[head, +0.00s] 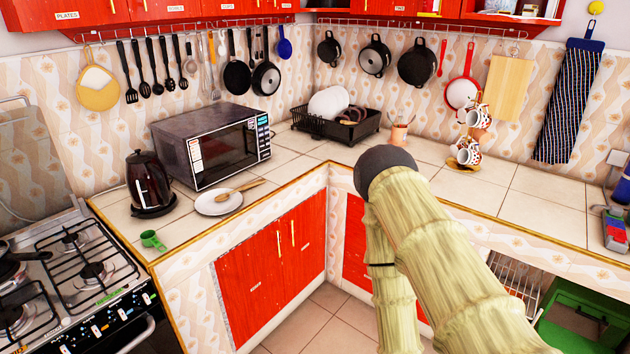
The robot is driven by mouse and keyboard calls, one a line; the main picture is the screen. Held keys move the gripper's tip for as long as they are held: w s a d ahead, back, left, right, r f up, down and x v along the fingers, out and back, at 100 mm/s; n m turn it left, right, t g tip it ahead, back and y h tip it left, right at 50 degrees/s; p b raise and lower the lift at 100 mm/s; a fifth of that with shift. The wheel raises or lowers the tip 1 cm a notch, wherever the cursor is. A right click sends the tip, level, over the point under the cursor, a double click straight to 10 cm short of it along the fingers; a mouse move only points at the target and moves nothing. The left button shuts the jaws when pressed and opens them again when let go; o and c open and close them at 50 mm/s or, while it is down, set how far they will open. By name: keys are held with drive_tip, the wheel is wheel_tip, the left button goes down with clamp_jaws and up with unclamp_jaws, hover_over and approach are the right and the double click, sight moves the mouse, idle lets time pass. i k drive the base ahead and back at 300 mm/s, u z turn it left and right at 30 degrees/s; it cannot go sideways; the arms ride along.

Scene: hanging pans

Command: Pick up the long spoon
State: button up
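A long wooden spoon (240,189) lies across a white plate (218,203) on the left counter, in front of the microwave. Its handle points to the right and reaches past the rim. Several long dark utensils (154,68) hang from the wall rail above and to the left of the microwave; some look like spoons or ladles. My arm rises at the right of centre, pale and bent at a dark joint. My gripper cannot be made out, so whether it holds anything is not shown.
A microwave (212,145) and dark kettle (149,182) flank the plate. The gas stove (75,285) is at left. A dish rack (336,125) fills the corner. Pans (417,64) hang behind.

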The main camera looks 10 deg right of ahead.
sight(223, 197)
drive_tip(key=z, duration=0.45)
drive_tip(key=i, duration=1.35)
drive_tip(key=u, duration=0.45)
